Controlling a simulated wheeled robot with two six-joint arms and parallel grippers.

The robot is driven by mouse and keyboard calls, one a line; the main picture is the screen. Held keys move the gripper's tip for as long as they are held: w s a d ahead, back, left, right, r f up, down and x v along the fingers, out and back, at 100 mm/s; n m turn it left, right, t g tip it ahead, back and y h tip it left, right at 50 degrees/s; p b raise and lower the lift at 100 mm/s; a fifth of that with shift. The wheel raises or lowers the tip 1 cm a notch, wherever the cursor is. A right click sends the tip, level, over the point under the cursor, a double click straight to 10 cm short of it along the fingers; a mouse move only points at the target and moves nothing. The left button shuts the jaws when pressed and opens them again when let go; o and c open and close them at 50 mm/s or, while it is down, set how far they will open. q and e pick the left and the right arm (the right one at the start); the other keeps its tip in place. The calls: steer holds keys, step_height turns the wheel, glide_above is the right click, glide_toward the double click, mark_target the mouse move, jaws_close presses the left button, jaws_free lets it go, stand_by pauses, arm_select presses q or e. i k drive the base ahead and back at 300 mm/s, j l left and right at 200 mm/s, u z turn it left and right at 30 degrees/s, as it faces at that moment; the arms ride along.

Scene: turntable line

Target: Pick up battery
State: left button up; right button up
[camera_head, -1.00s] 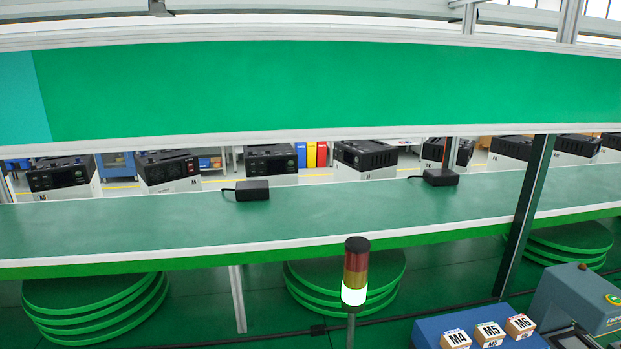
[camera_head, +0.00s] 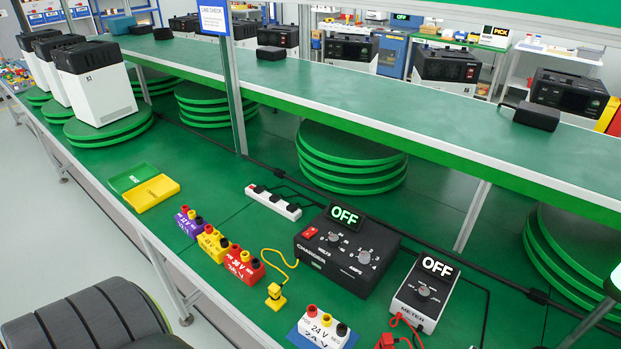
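Several small battery-like blocks with coloured terminals and voltage labels are on the green lower table: a purple block (camera_head: 189,222), a yellow block (camera_head: 212,243), a red block (camera_head: 243,266) reading 36 V, and a white block (camera_head: 322,329) reading 24 V at the front on a blue base. The purple, yellow and red ones form a slanting row near the table's front edge. Which one is the task's battery I cannot tell. Neither of my grippers is in view.
A black charger (camera_head: 345,252) and a meter (camera_head: 424,294), both showing OFF, stand right of the blocks. A yellow connector (camera_head: 275,296) lies near the red block. Yellow (camera_head: 152,193) and green trays lie left. A power strip (camera_head: 273,202) lies behind. A raised shelf (camera_head: 380,92) runs across the back.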

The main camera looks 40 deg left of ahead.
mark_target(320, 327)
steer(key=u, duration=1.1)
